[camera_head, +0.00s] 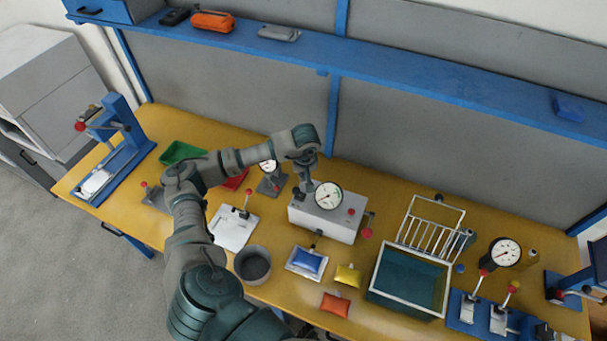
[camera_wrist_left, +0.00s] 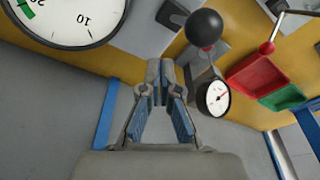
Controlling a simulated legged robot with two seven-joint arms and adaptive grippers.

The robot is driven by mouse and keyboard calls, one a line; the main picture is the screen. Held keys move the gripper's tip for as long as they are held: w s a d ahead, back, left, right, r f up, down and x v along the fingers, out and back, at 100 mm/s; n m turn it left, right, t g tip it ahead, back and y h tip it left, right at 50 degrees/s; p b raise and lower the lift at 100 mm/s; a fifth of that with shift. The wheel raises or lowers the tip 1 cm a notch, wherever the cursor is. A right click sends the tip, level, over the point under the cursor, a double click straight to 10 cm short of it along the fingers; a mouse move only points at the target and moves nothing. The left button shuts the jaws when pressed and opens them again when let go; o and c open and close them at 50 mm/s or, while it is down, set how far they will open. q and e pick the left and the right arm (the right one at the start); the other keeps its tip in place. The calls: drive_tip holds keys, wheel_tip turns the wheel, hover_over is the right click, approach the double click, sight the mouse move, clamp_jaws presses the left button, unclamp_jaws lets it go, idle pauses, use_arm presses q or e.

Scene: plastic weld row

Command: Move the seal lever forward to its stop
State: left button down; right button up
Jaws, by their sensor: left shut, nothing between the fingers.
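A pale box with a round dial (camera_head: 328,196) stands mid-table. The dial also shows large at the upper left of the left wrist view (camera_wrist_left: 62,20). A black ball knob (camera_wrist_left: 203,28) shows close up beside the dial in the left wrist view; it looks like the seal lever's end, but its shaft is mostly hidden. My left gripper (camera_head: 304,188) is above the box's left end. Its fingertips (camera_wrist_left: 160,72) are together and empty, with the knob apart from them in the picture. I cannot tell the depth gap. My right gripper is not in view.
A small gauge stand (camera_wrist_left: 213,97) and a red tray (camera_wrist_left: 258,80) stand left of the box in the head view. Blue (camera_head: 307,261), yellow (camera_head: 348,275) and orange (camera_head: 335,304) pouches lie in front. A tank (camera_head: 373,291) with a wire rack (camera_head: 432,222) stands right.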

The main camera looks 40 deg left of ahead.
use_arm(q)
wheel_tip(320, 180, up, 7)
drive_tip(key=p, duration=0.4)
idle(0.6)
